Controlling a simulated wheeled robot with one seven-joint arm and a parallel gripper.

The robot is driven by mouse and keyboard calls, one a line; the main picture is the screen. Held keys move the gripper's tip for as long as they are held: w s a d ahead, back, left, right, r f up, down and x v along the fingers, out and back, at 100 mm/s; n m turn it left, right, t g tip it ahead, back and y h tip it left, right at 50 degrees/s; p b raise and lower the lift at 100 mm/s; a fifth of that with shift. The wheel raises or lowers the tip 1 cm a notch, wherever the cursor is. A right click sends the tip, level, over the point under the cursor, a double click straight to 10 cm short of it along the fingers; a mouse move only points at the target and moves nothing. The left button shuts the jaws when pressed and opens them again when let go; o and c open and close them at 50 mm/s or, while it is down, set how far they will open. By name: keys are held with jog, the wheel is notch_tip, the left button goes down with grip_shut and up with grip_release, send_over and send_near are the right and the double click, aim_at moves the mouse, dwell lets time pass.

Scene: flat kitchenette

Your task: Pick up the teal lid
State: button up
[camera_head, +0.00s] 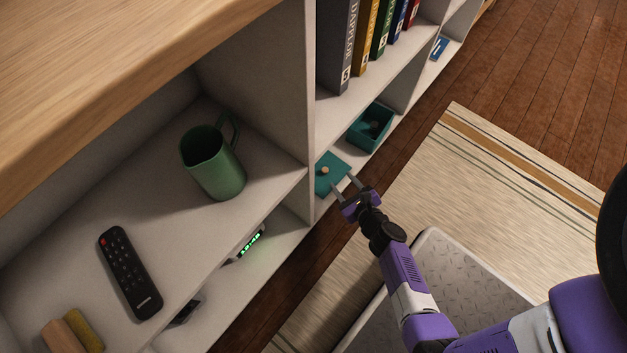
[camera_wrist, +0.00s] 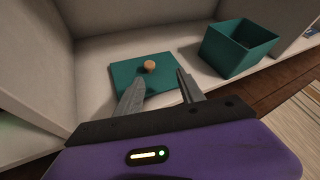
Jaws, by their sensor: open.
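The teal lid (camera_head: 334,166) lies flat on the lower shelf of the white shelving unit, with a small round wooden knob in its middle. In the wrist view the lid (camera_wrist: 137,80) is just beyond my fingers, and its knob (camera_wrist: 150,66) is ahead of the gap between them. My gripper (camera_head: 344,187) is open and empty at the shelf's front edge, over the lid's near edge. In the wrist view my gripper (camera_wrist: 157,88) has its two grey fingers apart. I cannot tell whether a finger touches the lid.
An open teal box (camera_head: 371,128) stands right of the lid, with something dark inside; it also shows in the wrist view (camera_wrist: 238,48). A vertical divider (camera_head: 311,100) stands left of the lid. Books (camera_head: 345,45) fill the shelf above. A green pitcher (camera_head: 213,163) and remote (camera_head: 130,272) are left.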

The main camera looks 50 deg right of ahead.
aim_at(327, 172)
jog(key=w+f+m+b, duration=0.1)
jog(key=w, duration=0.1)
jog(key=w+f+m+b, duration=0.1)
jog(key=w, duration=0.1)
jog(key=w+f+m+b, duration=0.1)
jog(key=w+b, duration=0.1)
jog(key=shift+w+d+f+t, duration=0.1)
jog(key=shift+w+d+t, duration=0.25)
jog(key=shift+d+t, duration=0.05)
grip_shut()
